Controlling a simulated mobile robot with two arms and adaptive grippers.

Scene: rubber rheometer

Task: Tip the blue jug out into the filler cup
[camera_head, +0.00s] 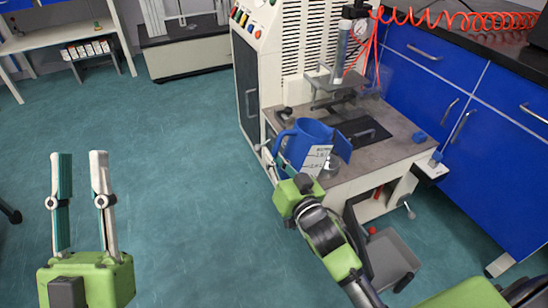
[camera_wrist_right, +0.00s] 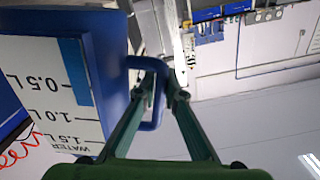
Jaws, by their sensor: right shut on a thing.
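The blue jug (camera_head: 309,132), with a white scale label, is at the front left edge of the machine's worktop in the head view. It looks close to upright, its open top showing. Its side and label fill the left of the right wrist view (camera_wrist_right: 110,60). My right gripper (camera_wrist_right: 160,75) is shut on the jug's handle; in the head view its fingers are partly hidden by the jug. A small silver cup-like part (camera_head: 331,165), possibly the filler cup, shows just right of the jug, partly hidden by it. My left gripper (camera_head: 80,158) is open and empty, above the floor.
The rheometer (camera_head: 275,50) stands behind the jug, with a vertical cylinder (camera_head: 343,50) above its worktop (camera_head: 395,145). Blue cabinets (camera_head: 430,75) and a coiled red hose (camera_head: 450,18) are at the right.

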